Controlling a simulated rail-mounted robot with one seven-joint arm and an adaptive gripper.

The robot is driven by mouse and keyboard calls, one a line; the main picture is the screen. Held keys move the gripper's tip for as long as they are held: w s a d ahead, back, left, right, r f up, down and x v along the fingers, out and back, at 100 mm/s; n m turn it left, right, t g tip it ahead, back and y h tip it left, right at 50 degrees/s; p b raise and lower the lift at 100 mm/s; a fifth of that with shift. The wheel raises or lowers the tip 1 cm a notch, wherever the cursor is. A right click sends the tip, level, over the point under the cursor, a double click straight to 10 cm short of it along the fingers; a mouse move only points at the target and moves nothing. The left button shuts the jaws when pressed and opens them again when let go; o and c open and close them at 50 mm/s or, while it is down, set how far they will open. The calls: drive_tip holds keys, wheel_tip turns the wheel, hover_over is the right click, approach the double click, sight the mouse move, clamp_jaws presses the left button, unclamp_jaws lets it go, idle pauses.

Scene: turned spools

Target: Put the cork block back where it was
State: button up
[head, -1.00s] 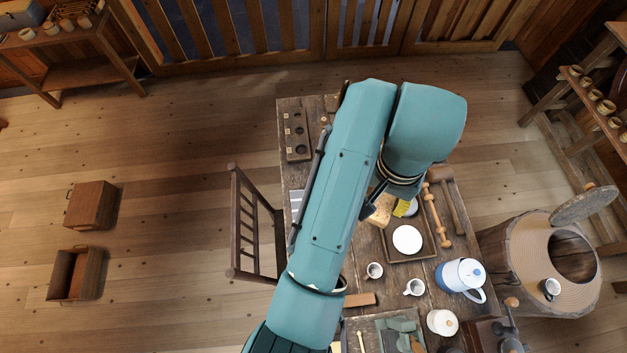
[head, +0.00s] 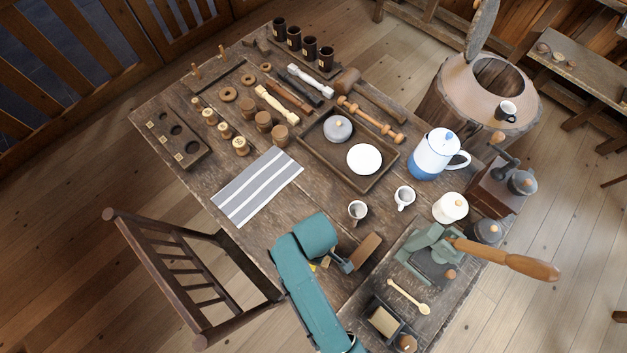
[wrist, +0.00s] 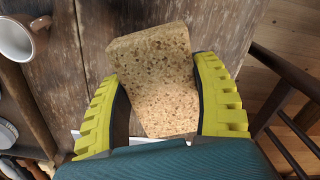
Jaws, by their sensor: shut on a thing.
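The cork block (wrist: 155,80), a speckled tan slab, is between the two yellow fingers of my gripper (wrist: 160,105) in the wrist view. My gripper is shut on it, with a finger against each side. The wrist view shows bare table planks beyond it; I cannot tell how high above them it is. In the head view my gripper (head: 326,264) is over the near side of the table, mostly covered by my teal arm.
A striped cloth (head: 257,187) lies to the left, and a chair (head: 190,280) stands at the table edge. The tray (head: 318,160) holds a white disc and a grey lidded piece.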

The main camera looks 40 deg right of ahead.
wheel_tip(320, 180, down, 9)
drive_tip(key=shift+f+b, duration=0.15)
drive_tip(key=shift+b, duration=0.8)
drive_tip(key=shift+f, duration=0.1)
drive_tip(key=o, duration=1.1)
